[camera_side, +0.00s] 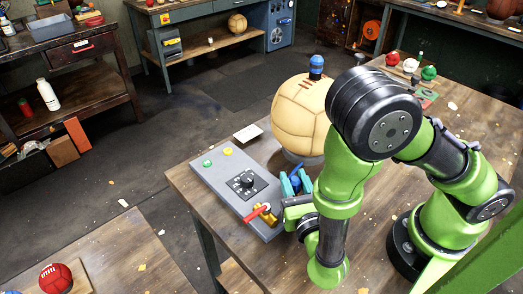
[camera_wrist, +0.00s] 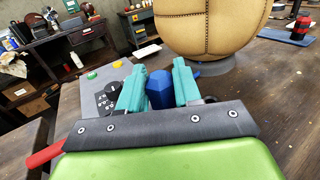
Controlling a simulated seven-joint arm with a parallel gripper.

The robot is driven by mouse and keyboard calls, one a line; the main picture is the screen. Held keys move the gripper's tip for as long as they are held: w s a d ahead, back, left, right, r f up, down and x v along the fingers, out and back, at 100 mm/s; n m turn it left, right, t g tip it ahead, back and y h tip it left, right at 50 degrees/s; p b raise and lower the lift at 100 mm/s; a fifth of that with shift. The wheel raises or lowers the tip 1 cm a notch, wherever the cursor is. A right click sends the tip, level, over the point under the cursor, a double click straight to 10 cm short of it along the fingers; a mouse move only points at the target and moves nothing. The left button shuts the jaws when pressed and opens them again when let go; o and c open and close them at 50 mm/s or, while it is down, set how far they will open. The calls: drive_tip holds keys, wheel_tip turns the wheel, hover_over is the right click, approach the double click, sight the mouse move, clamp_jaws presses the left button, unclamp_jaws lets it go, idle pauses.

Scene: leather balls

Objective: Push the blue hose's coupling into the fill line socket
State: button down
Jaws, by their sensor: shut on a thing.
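My gripper (camera_side: 296,184) is low over the bench, beside the right edge of the grey control panel (camera_side: 215,180). Its teal fingers are closed on a blue piece (camera_wrist: 159,90), which I take to be the blue hose's coupling. In the wrist view my gripper (camera_wrist: 160,82) has the blue piece between both fingers. A brass fitting with a red lever (camera_side: 263,213) is at the panel's near end, left of my gripper. I cannot make out the fill line socket for certain. Most of the hose is hidden by the fingers and arm.
A large tan leather ball (camera_side: 300,112) sits on a grey ring stand (camera_side: 300,158) just beyond my gripper, with a blue-topped fitting (camera_side: 317,66) on top. A white card (camera_side: 248,133) lies left of it. Small red, white and green balls (camera_side: 410,66) stand at the back.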

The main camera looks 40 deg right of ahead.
drive_tip(key=shift+f, duration=0.65)
idle(0.7)
drive_tip(key=c, duration=0.7)
unclamp_jaws()
drive_tip(key=v, duration=1.7)
drive_tip(key=shift+f, duration=0.1)
